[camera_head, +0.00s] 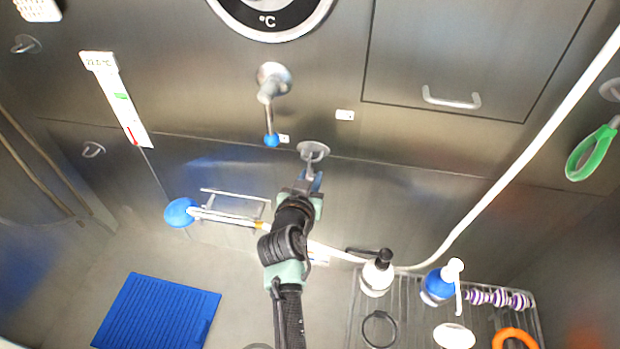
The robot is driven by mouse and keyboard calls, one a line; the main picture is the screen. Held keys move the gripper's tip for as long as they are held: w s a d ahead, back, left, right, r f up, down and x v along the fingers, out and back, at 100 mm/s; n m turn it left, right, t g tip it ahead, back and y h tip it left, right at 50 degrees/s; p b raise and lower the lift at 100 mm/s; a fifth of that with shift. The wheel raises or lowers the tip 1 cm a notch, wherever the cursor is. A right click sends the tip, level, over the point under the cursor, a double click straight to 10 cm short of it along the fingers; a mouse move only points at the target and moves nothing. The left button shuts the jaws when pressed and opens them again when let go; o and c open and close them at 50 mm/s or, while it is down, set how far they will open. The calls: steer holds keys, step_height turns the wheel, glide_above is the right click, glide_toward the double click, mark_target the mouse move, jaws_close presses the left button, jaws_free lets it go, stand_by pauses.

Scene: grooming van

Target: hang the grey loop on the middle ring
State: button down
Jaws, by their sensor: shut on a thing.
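My gripper (311,178) is in the middle of the view, raised towards the back wall. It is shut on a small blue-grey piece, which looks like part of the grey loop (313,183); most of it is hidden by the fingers. The middle ring (313,151) has a pale round wall plate and sits just above the fingertips. The held piece and the ring overlap in the picture. I cannot tell whether the loop is around the ring, touching it or only in front of it.
A lever with a blue tip (270,138) projects left of the ring. A blue shower head (181,212) lies left; its white hose (505,180) rises right. A green loop (590,153) hangs far right. A wire rack (412,300) holds bottles, a dark ring (379,329) and an orange ring (514,336).

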steer(key=c, duration=0.6)
jaws_free()
steer(key=shift+s, duration=0.1)
steer(key=b+v, duration=0.1)
steer(key=v, duration=1.2)
steer(key=shift+b, duration=0.4)
steer(key=shift+r, duration=0.1)
